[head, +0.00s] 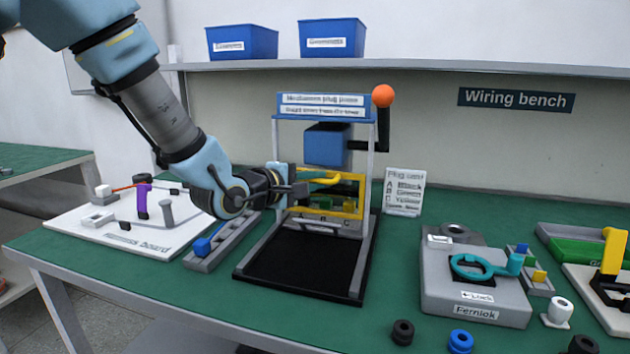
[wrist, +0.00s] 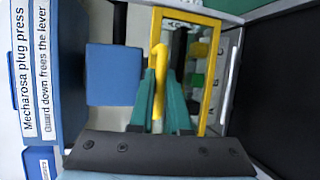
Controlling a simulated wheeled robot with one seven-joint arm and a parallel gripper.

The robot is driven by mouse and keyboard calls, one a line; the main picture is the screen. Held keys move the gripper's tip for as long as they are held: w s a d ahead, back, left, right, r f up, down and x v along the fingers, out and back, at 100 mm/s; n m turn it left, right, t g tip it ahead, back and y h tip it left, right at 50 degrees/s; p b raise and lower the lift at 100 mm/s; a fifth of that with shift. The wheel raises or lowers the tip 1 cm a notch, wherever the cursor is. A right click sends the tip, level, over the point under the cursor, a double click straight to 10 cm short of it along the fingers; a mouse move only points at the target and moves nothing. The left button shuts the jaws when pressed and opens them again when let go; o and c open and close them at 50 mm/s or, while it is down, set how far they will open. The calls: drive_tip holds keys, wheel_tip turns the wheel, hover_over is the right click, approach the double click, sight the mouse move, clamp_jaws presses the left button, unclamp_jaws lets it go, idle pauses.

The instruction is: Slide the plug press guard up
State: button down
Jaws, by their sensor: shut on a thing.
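The plug press (head: 275,150) stands mid-bench, with a blue sign on top. Its guard (head: 361,196) is a yellow frame low across the front, below the blue press block (head: 326,144). My gripper (head: 308,182) reaches in from the left and is shut on the guard's yellow handle (head: 327,179). In the wrist view, which is turned sideways, the teal fingers of my gripper (wrist: 161,92) close around the handle (wrist: 160,56). The guard (wrist: 211,80) frames several coloured plugs behind it. Part of the guard is hidden by my gripper.
An orange-knobbed lever (head: 383,97) is at the press's upper right. The harness board (head: 150,238) and a grey tray (head: 205,260) lie left, under my arm. A plug card (head: 404,192) and the Fernlok fixture (head: 475,290) stand right. The black press base (head: 305,262) is bare.

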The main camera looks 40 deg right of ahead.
wheel_tip(320, 180, up, 8)
drive_tip(key=p, duration=0.8)
drive_tip(key=shift+r, duration=0.25)
drive_tip(key=shift+f, duration=0.1)
drive_tip(key=c, duration=0.9)
unclamp_jaws()
drive_tip(key=v, duration=1.1)
